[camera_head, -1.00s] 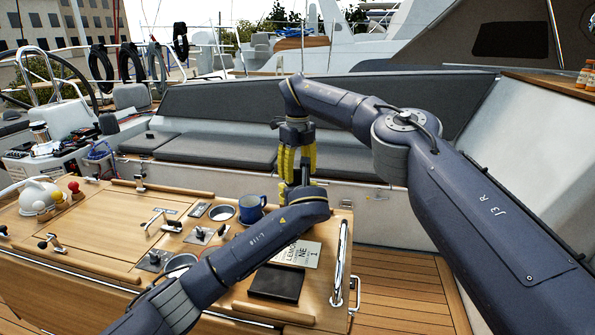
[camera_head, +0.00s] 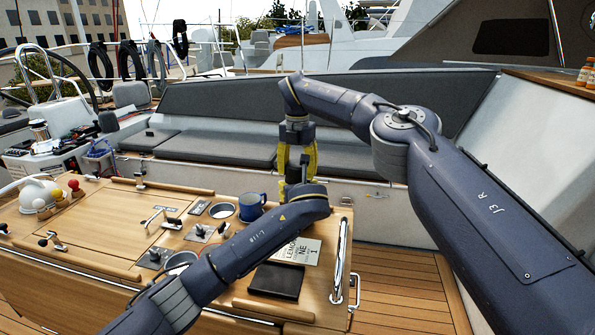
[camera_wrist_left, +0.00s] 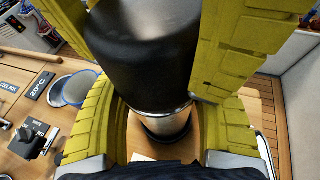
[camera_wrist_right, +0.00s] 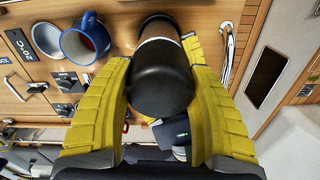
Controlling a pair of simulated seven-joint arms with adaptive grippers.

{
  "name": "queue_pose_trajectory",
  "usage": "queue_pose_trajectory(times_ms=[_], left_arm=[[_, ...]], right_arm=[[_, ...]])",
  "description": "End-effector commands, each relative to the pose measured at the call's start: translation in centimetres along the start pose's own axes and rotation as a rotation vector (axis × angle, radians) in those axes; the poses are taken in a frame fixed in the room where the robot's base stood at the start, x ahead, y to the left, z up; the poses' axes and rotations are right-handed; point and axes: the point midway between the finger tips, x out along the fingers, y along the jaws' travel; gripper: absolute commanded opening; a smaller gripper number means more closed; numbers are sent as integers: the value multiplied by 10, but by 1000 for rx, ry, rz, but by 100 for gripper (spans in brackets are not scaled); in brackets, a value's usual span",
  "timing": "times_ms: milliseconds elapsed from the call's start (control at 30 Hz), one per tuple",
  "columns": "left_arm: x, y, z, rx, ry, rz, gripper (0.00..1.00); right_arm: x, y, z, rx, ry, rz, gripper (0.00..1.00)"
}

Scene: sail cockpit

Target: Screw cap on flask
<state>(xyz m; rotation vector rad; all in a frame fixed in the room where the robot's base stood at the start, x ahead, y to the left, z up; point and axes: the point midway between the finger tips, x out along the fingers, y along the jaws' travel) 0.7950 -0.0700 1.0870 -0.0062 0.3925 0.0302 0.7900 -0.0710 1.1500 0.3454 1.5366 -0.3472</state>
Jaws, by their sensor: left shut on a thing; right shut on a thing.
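The black cap (camera_wrist_left: 145,50) sits upright on top of the steel flask (camera_wrist_left: 162,122) in the left wrist view. I cannot tell how tightly they join. My right gripper (camera_head: 297,165) points down from above and is shut on the cap, which also shows between its yellow fingers in the right wrist view (camera_wrist_right: 160,92). My left gripper (camera_wrist_left: 165,110) is shut around the flask body below the cap. In the head view my left wrist hides the left fingers and most of the flask.
A blue mug (camera_head: 252,206) stands on the wooden table (camera_head: 110,222) close to the left of the flask. A steel rail (camera_head: 340,260) runs along the right edge. A dark pad (camera_head: 277,281) and a printed card (camera_head: 298,251) lie in front. A grey bench stands behind.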

Motion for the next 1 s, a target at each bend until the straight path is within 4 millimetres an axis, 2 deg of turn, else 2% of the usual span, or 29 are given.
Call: queue_pose_trajectory(times_ms=[100,300,700,733,900,1000], left_arm=[[0,0,0,0,0,0,0],[0,0,0,0,0,0,0],[0,0,0,0,0,0,0],[0,0,0,0,0,0,0],[0,0,0,0,0,0,0],[0,0,0,0,0,0,0]], right_arm=[[-1,0,0,169,0,0,24],[-1,0,0,357,0,-1,24],[-1,0,0,395,0,-1,24],[-1,0,0,395,0,-1,62],[0,0,0,394,0,-1,80],[0,0,0,394,0,-1,80]])
